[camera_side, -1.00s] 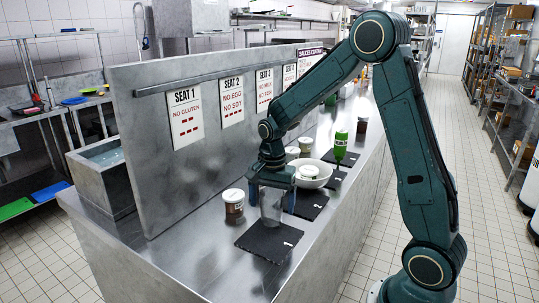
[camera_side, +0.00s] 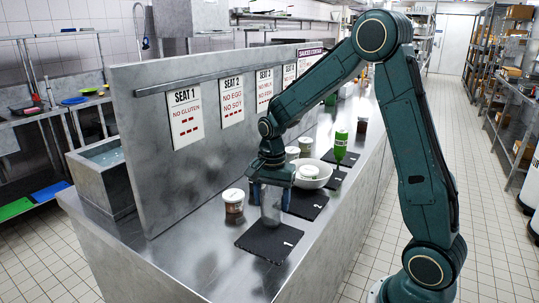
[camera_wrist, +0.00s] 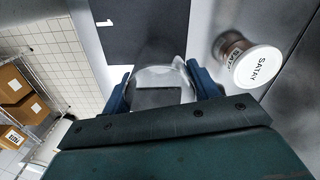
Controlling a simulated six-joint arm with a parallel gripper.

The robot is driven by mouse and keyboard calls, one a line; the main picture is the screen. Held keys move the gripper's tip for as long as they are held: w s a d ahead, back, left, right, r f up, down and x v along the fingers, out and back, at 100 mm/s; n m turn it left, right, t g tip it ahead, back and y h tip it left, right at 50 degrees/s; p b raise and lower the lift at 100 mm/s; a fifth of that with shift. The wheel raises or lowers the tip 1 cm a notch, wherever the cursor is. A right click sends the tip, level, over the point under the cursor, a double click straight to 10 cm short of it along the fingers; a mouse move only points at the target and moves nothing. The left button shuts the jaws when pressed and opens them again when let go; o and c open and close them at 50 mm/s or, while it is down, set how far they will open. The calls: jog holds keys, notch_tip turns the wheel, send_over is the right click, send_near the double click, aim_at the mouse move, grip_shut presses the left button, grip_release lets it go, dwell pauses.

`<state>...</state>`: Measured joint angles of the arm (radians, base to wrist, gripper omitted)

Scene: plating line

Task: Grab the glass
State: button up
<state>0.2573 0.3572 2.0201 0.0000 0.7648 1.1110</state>
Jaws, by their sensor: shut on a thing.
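The clear glass (camera_side: 271,208) stands upright between the fingers of my gripper (camera_side: 270,196) in the side view, at the back edge of the dark mat marked 1 (camera_side: 268,245). In the wrist view the round rim of the glass (camera_wrist: 163,72) shows between the two blue fingers of my gripper (camera_wrist: 160,88). My gripper is shut on the glass, one finger on each side of it. I cannot tell whether the base of the glass touches the surface.
A jar labelled SATAY (camera_side: 233,207) stands close to the left; its white lid (camera_wrist: 257,66) shows in the wrist view. A mat marked 2 (camera_side: 308,207), a white bowl (camera_side: 315,181) and a green bottle (camera_side: 340,145) are behind. The steel counter's front left is clear.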

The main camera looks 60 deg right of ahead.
notch_tip(320, 180, up, 20)
jog(key=shift+f, duration=0.2)
dwell(0.4)
dwell(0.5)
